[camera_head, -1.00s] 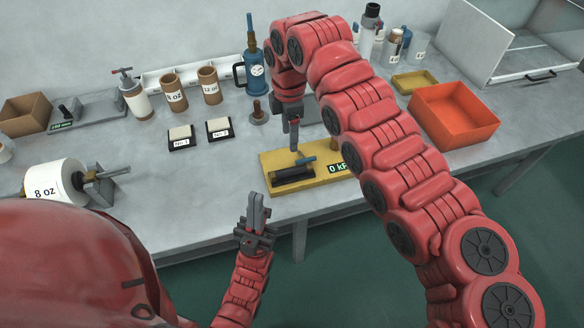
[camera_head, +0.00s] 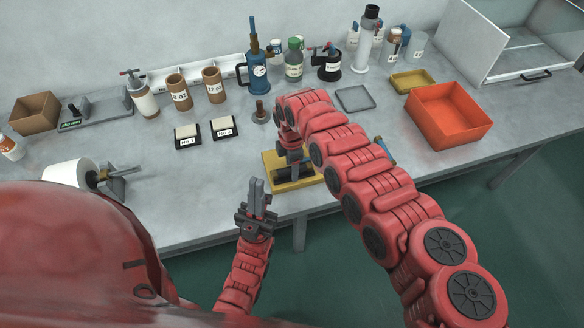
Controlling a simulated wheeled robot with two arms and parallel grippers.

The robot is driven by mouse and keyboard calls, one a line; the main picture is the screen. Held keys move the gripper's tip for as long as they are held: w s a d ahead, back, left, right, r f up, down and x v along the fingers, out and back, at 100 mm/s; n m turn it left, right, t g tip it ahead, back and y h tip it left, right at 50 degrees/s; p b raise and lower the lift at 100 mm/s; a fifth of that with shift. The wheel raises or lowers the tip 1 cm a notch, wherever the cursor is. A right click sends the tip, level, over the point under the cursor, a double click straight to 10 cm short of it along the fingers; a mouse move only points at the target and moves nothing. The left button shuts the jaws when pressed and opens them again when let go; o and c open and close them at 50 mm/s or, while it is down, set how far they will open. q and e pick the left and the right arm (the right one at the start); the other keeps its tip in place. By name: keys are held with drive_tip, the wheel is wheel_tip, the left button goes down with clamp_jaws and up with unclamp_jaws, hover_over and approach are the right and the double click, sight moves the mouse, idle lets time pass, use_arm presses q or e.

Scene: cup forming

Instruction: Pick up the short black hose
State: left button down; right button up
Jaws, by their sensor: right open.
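My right gripper (camera_head: 293,170) points down over the tray's left part and is open. A dark piece shows beside its fingers, but the arm hides too much to tell whether this is the short black hose or whether the fingers touch it. My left gripper (camera_head: 258,194) is in front of the table edge, with its fingers pointing up and nothing seen between them. I cannot tell whether its fingers are touching.
A blue bar end (camera_head: 386,150) shows just right of my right arm. Two label blocks (camera_head: 187,136) and a brown-knobbed stand (camera_head: 260,112) lie left of and behind the tray. An orange bin (camera_head: 448,117) stands at right. Bottles line the back.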

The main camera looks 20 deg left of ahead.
clamp_jaws()
idle(0.3)
